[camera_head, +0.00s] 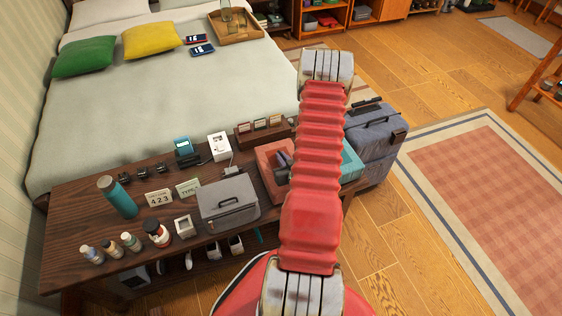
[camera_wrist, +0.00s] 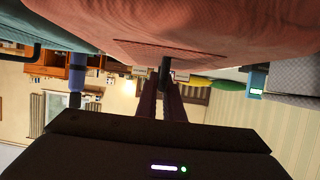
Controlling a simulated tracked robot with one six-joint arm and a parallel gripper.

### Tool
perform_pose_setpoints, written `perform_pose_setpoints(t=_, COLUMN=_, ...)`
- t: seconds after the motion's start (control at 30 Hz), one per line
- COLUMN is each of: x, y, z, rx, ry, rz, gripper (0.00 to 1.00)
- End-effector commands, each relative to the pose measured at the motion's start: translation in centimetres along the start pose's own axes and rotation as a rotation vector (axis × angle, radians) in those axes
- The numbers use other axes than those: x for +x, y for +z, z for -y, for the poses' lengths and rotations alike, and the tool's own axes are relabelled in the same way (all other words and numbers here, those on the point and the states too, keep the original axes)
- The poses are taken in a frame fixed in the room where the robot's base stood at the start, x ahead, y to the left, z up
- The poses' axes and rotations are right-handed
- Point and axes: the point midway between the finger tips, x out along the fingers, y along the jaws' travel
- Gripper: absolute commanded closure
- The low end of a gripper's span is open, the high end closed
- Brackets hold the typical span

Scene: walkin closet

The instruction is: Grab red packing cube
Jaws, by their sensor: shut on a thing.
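The red packing cube (camera_head: 267,178) is on the right part of the dark wooden bench, partly hidden behind my red arm. In the wrist view its salmon-red fabric (camera_wrist: 215,25) fills the top, very close to the camera. My gripper (camera_wrist: 165,78) is at the cube's near side, with its narrow fingers closed on a small dark piece at the cube's edge. The exact grip is hard to see. A teal packing cube (camera_head: 351,165) stands just right of the red one; it also shows at upper left in the wrist view (camera_wrist: 45,28).
A grey case (camera_head: 228,200) stands close left of the red cube. A wooden box (camera_head: 262,130) stands behind it, and a grey-blue suitcase (camera_head: 375,140) on the right. Bottles and small items fill the bench's left part. The floor at right is open, with a rug (camera_head: 495,190).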

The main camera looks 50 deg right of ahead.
Motion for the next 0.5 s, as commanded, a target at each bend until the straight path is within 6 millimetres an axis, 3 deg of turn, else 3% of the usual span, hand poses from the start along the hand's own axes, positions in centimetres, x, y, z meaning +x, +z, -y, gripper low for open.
perform_pose_setpoints(t=0.5, x=-2.4, y=-6.1, z=-0.1, rx=-0.001, ry=0.001, rz=-0.006, gripper=1.0)
